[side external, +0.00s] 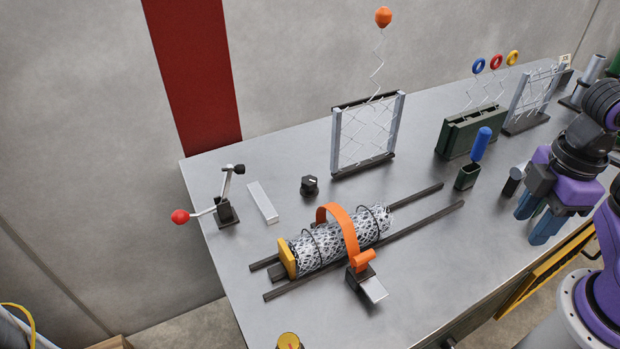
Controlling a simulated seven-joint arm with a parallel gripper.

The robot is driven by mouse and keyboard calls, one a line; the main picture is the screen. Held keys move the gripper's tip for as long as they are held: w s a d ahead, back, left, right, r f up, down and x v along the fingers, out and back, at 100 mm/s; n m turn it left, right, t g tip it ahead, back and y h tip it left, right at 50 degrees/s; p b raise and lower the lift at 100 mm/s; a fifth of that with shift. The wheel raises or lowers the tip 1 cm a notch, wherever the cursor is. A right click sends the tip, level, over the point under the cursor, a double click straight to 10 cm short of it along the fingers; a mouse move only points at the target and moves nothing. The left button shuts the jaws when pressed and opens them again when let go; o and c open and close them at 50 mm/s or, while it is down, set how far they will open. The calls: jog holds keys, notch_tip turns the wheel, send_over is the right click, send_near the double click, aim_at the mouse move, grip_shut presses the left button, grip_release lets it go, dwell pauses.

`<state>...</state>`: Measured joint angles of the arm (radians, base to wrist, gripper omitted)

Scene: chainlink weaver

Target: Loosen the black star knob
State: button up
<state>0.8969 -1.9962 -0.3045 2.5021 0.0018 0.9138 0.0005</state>
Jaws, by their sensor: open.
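A small black knob (309,186) stands on the grey metal table, left of the framed wire mesh. Its outline is too small to tell whether it is star-shaped. Another small black knob (239,168) is on the lever fixture at the table's left end, beside a red ball handle (180,216). My gripper (537,218) is at the right side of the table, pointing down with its blue fingers apart. It is far from both black knobs, and nothing shows between the fingers.
A rolled wire mesh (305,250) lies on dark rails (428,219) under an orange strap clamp (346,234). A mesh frame (338,140), a green block with coiled wires (462,134) and a blue-handled tool (480,144) stand behind. A pale bar (263,202) lies at left.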

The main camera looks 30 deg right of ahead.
jog(key=shift+o, duration=0.3)
jog(key=o, duration=0.4)
jog(key=shift+a, duration=0.1)
jog(key=m+t+h, duration=0.3)
jog(key=m, duration=1.7)
send_over(309, 178)
jog(key=s+a, duration=0.4)
jog(key=s, duration=0.1)
jog(key=x, duration=1.6)
jog(key=shift+w+f, duration=0.1)
jog(key=shift+f, duration=0.2)
jog(key=c, duration=1)
